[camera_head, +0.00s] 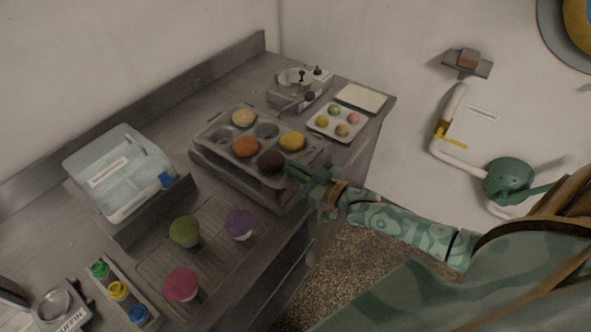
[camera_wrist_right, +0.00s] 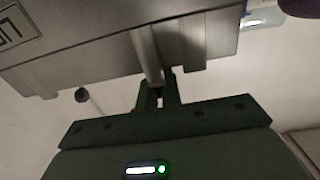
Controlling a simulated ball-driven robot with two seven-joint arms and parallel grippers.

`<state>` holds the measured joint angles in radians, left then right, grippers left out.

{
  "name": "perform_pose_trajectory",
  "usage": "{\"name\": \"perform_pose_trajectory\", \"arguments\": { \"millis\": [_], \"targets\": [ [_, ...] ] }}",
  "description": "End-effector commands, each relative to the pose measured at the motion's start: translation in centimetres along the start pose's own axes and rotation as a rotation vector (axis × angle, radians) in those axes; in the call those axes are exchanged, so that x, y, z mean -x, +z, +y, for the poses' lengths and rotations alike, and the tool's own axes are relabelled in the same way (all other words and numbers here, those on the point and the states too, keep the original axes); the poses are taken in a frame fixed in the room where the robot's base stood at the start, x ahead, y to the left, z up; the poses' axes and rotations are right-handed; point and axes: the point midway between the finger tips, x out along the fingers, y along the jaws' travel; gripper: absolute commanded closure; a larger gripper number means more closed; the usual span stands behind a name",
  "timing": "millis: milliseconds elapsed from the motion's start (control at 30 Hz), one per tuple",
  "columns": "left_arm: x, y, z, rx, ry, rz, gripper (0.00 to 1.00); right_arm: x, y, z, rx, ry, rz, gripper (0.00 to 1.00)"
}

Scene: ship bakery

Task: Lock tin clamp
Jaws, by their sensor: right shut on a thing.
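The grey muffin tin (camera_head: 226,118) sits in a metal holder (camera_head: 225,172) on the counter. It holds tan, orange, yellow and dark brown muffins; two cups look empty. My right gripper (camera_head: 296,170) is at the tin's near right corner, beside the dark brown muffin (camera_head: 271,161). In the right wrist view my right gripper (camera_wrist_right: 158,98) is shut on a grey bar, which looks like the clamp lever (camera_wrist_right: 148,55), under a large grey metal body (camera_wrist_right: 90,45). In the head view the gripper hides the clamp; whether it is latched I cannot tell. My left gripper is not in view.
A cooling rack (camera_head: 211,267) with green, purple and pink muffins lies in front. A clear-lidded box (camera_head: 112,170) stands left, near coloured bottles (camera_head: 119,291). A small tray (camera_head: 320,136) of coloured balls and a metal appliance (camera_head: 290,94) stand behind. The counter's edge is close to my right arm.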

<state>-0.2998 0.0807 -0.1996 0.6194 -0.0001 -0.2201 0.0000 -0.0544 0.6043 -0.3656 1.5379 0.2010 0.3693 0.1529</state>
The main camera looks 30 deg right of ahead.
Motion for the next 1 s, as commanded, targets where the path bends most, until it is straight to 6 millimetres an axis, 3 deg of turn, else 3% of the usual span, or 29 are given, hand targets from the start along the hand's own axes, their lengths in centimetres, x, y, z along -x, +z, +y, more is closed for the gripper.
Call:
{"name": "perform_pose_trajectory", "arguments": {
  "millis": [533,600,633,1000],
  "targets": [
    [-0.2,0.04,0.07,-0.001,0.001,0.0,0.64,0.0,0.01,-0.09,0.0,-0.035,0.0,1.0],
    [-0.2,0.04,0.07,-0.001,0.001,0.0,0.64,0.0,0.01,-0.09,0.0,-0.035,0.0,0.77],
    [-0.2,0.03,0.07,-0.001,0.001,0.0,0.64,0.0,0.01,-0.09,0.0,-0.035,0.0,0.72],
    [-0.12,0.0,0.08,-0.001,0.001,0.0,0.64,0.68,0.06,-0.04,0.0,-0.034,-0.002,0.72]
  ]
}}
